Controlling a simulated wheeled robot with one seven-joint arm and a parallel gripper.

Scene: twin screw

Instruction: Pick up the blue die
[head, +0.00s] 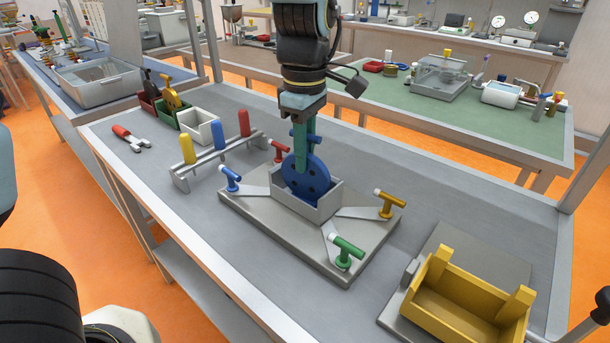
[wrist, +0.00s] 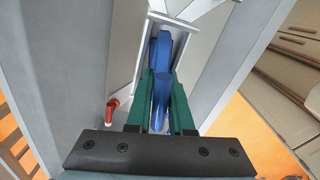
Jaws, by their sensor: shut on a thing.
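The blue die (head: 308,180) is a round blue disc with dark holes and a short blue stem. It stands on edge, its lower part inside a grey open-topped holder (head: 318,208) in the middle of a metal base plate (head: 250,212). My gripper (head: 303,150) points down from above, its green fingers shut on the die's blue part. In the wrist view the die (wrist: 161,50) lies between and beyond the green fingers (wrist: 162,100). The holder walls hide the die's bottom edge, so I cannot tell whether it touches the holder floor.
Clamps with red (head: 279,150), blue (head: 231,178), yellow (head: 389,204) and green (head: 346,250) handles surround the holder. A rack (head: 215,158) with coloured handles stands left. A yellow tray (head: 455,295) sits at front right. Small bins (head: 200,127) and a red-handled wrench (head: 131,138) lie at left.

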